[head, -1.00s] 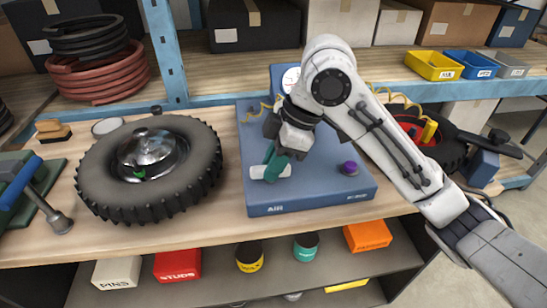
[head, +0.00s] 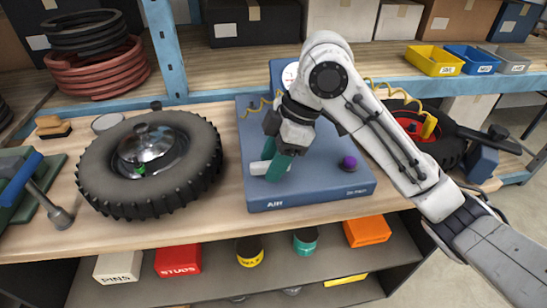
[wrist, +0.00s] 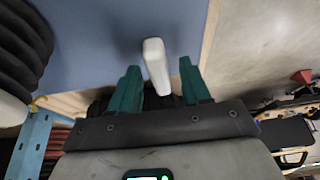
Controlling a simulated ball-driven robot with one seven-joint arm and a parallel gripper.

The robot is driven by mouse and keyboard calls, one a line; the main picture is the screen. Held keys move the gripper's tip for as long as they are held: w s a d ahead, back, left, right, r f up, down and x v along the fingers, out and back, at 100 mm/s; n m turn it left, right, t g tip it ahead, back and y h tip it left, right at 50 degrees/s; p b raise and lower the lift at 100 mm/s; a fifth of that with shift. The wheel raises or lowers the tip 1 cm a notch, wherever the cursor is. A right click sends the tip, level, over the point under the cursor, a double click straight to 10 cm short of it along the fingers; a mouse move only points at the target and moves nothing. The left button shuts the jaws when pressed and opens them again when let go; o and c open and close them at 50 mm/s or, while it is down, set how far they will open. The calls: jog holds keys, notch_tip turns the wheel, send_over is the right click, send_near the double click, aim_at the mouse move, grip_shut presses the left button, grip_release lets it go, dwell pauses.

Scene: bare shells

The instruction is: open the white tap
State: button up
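The white tap (head: 258,168) is a short pale handle on the blue panel marked AIR (head: 320,195). In the wrist view the white tap (wrist: 155,62) stands between the two teal fingers, with a gap on each side. My gripper (head: 277,170) is open and reaches down to the panel at the tap; a finger hides part of the handle in the head view. In the wrist view my gripper (wrist: 160,75) has its fingers spread around the tap's near part, with no contact visible.
A purple knob (head: 348,162) sits on the panel right of the tap. A gauge (head: 290,75) stands behind, partly hidden by my arm. A large tyre (head: 150,165) lies to the left. A yellow coiled hose (head: 258,105) runs along the panel's back.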

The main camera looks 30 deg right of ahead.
jog(key=v, duration=1)
jog(key=shift+d+r+p, duration=0.15)
jog(key=shift+r+p, duration=0.2)
jog(key=shift+p, duration=0.05)
